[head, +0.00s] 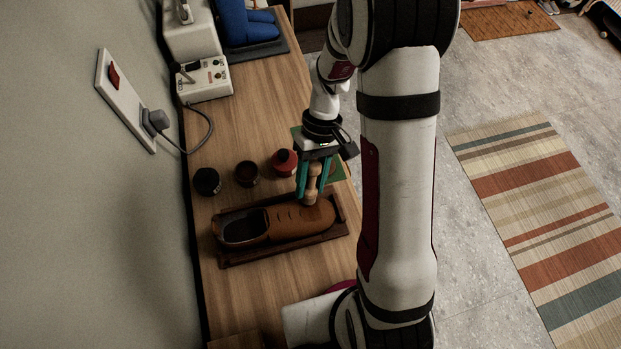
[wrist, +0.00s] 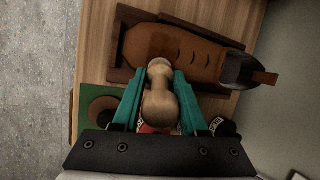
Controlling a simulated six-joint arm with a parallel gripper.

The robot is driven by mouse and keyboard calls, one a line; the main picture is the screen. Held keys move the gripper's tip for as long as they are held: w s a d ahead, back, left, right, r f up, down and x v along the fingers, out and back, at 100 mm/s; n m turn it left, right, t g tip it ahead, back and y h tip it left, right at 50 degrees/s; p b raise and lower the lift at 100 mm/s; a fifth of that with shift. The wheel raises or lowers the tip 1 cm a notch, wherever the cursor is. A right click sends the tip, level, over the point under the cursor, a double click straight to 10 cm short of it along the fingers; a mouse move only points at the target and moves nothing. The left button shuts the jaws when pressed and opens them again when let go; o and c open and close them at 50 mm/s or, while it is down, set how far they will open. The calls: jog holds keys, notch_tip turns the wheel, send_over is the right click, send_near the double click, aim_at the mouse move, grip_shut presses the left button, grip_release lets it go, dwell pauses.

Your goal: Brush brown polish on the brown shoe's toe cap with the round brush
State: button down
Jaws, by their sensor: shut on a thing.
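The brown shoe (head: 285,222) lies in a dark wooden tray (head: 228,262), toe to the right in the head view. Its toe cap (head: 326,212) is at that end; in the wrist view the shoe (wrist: 195,58) has its toe to the left. My gripper (head: 312,189) has teal fingers and is shut on the round brush (wrist: 160,108), a pale wooden handle with a rounded knob. The brush's lower end is over or at the toe part; I cannot tell whether it touches. Its bristles and any polish on them are hidden.
A black jar (head: 207,181), a dark brown jar (head: 246,174) and a red jar (head: 283,162) stand behind the tray. A green mat (head: 337,172) holds a round brownish thing (wrist: 103,108). A control box (head: 205,79) with a cable stands farther back by the wall.

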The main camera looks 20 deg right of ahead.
jog(key=shift+s, duration=2.65)
notch_tip(320, 180, up, 6)
jog(key=d, duration=0.1)
jog(key=shift+d, duration=0.3)
jog(key=r, duration=0.3)
jog(key=shift+d, duration=0.35)
jog(key=shift+f, duration=0.1)
jog(key=shift+s+a+f, duration=0.1)
jog(key=shift+a+f, duration=0.2)
jog(key=shift+f, duration=0.9)
jog(key=shift+s+a+f, duration=0.1)
jog(key=shift+a+f, duration=0.25)
jog(key=shift+f, duration=0.9)
jog(key=shift+a+f, duration=0.3)
jog(key=shift+f, duration=0.9)
